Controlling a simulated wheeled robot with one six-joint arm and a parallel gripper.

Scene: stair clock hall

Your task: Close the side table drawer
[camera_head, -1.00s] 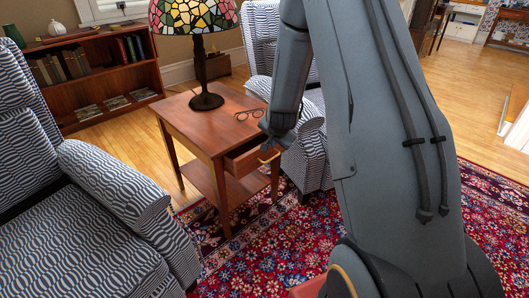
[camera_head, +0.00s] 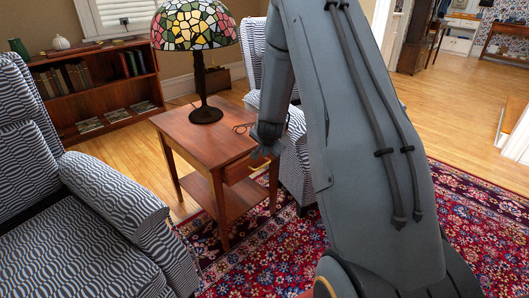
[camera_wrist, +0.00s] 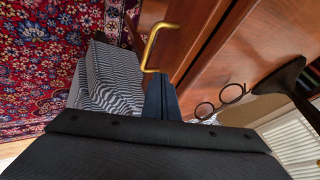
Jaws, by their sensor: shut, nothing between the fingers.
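The wooden side table (camera_head: 193,133) stands left of my arm. Its drawer (camera_head: 238,169) is at the right front side, partly covered by my gripper (camera_head: 264,150). The drawer seems to stand out little, but I cannot tell whether it is flush. In the wrist view, the drawer front (camera_wrist: 180,33) carries a brass handle (camera_wrist: 150,47), with a dark line between the front and the tabletop (camera_wrist: 228,60). My gripper (camera_wrist: 162,88) is shut and empty, its tips close to the handle's lower end. Whether they touch is unclear.
A stained-glass lamp (camera_head: 199,75) and glasses (camera_wrist: 220,101) are on the tabletop. A striped armchair (camera_head: 110,195) stands at the left, another (camera_head: 297,140) behind my gripper. A patterned rug (camera_head: 270,255) covers the floor in front; a bookcase (camera_head: 100,95) is behind.

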